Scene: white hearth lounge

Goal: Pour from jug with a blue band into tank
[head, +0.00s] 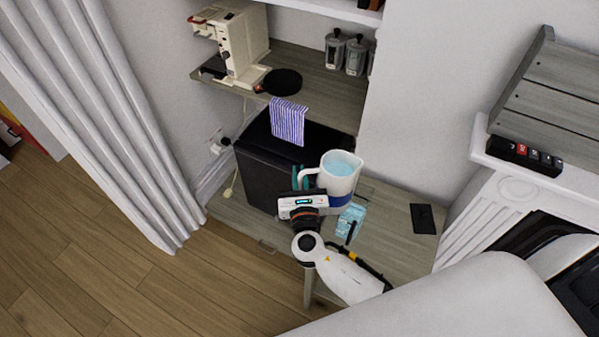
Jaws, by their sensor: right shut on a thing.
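The white jug with a blue band (338,183) is near the middle of the head view, above the low wooden shelf. Light blue liquid shows inside it, and it looks about upright. My right gripper (301,178) is at the jug's left side, shut on its handle. A small clear, blue-tinted container (352,216), which looks like the tank, is just below and right of the jug in the picture. The jug and my right arm hide part of it. My left gripper is not in view.
A black cabinet (262,172) with a striped towel (289,121) stands behind the gripper. A coffee machine (238,45) and grey canisters (345,54) are on the upper shelf (325,92). A flat black item (423,219) lies on the low shelf (393,237) at right.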

